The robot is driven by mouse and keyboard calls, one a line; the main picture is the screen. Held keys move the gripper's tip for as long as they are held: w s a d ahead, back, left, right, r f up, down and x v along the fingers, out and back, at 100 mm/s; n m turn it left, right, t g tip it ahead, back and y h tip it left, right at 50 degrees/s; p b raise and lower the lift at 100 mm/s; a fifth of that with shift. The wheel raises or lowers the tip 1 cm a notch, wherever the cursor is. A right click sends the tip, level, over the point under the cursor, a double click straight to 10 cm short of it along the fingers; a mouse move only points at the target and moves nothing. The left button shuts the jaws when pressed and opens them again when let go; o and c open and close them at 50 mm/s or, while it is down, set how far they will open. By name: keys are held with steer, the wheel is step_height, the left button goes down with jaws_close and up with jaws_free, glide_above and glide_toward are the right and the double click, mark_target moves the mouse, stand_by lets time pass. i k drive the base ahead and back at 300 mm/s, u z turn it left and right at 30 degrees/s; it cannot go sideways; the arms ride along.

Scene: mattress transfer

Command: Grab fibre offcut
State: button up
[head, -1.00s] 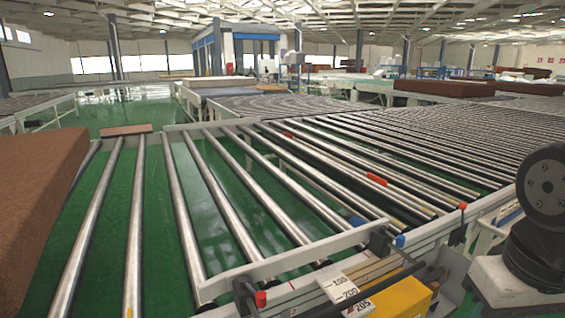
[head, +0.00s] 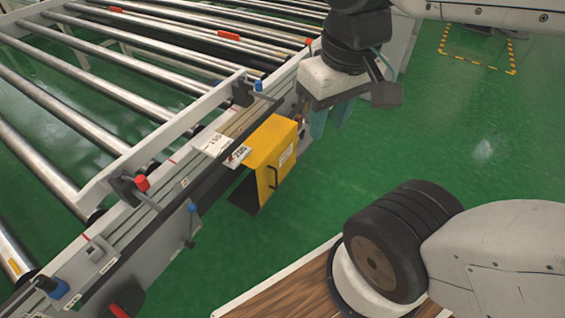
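I cannot make out a fibre offcut in the current head view. My gripper (head: 328,119) hangs at upper centre, just right of the conveyor's side rail and the yellow box. Its teal fingers point down and are partly hidden by my wrist. I see nothing clearly held, and the gap between the fingers is too unclear to judge.
The roller conveyor (head: 100,140) fills the left side, with red and blue knobs along its rail. A yellow box (head: 270,150) is fixed to its side. Green floor (head: 480,150) is open at right, with a yellow-black marked area (head: 478,66) at the back.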

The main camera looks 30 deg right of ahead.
mark_target(298, 118)
steer(key=u, duration=0.05)
steer(key=k, duration=0.5)
steer(key=z, duration=1.75)
steer(key=i, duration=1.2)
steer(key=u, duration=2.45)
